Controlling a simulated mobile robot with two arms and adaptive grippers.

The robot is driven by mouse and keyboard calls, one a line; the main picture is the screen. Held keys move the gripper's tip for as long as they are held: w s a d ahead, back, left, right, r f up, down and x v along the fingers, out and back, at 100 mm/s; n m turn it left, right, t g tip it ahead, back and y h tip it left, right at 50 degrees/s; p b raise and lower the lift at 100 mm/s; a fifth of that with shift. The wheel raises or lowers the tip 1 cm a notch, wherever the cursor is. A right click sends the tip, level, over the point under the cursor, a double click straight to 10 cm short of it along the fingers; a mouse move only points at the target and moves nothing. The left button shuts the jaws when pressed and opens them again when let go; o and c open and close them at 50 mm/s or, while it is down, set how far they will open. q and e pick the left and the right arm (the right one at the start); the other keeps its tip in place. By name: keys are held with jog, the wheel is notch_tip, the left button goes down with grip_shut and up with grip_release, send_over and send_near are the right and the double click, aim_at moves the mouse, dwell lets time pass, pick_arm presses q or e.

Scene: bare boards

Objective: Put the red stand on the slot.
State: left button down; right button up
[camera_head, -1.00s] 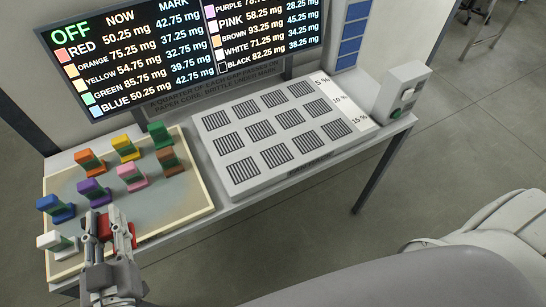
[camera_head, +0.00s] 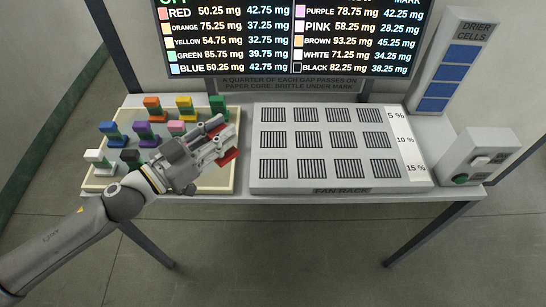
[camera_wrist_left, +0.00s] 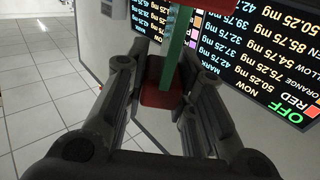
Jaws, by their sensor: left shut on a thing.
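In the left wrist view the red stand (camera_wrist_left: 159,97), with a green upright part, sits between the fingers (camera_wrist_left: 155,78). The slots I see are empty. Which slot is meant cannot be told. My right gripper is not in view.
A cream-rimmed tray (camera_head: 98,187) holds several coloured stands, among them blue (camera_head: 110,131), orange (camera_head: 153,104) and white (camera_head: 96,158). A display board (camera_head: 290,40) stands behind. A switch box (camera_head: 480,158) and drier cells (camera_head: 440,75) stand at the right.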

pick_arm(q)
jog(key=w+d+f, duration=0.1)
jog(key=d+f, duration=0.2)
jog(key=f, duration=0.1)
jog(key=w+d+f+b, duration=0.1)
jog(key=w+d+f, duration=0.1)
jog(key=d+f, duration=0.1)
jog(key=w+d+f+b, duration=0.1)
jog(key=w+d+f, duration=0.1)
jog(key=d+f, duration=0.2)
jog(key=shift+d+f, duration=0.3)
jog(key=shift+d, duration=0.4)
jog(key=shift+f+b, duration=0.3)
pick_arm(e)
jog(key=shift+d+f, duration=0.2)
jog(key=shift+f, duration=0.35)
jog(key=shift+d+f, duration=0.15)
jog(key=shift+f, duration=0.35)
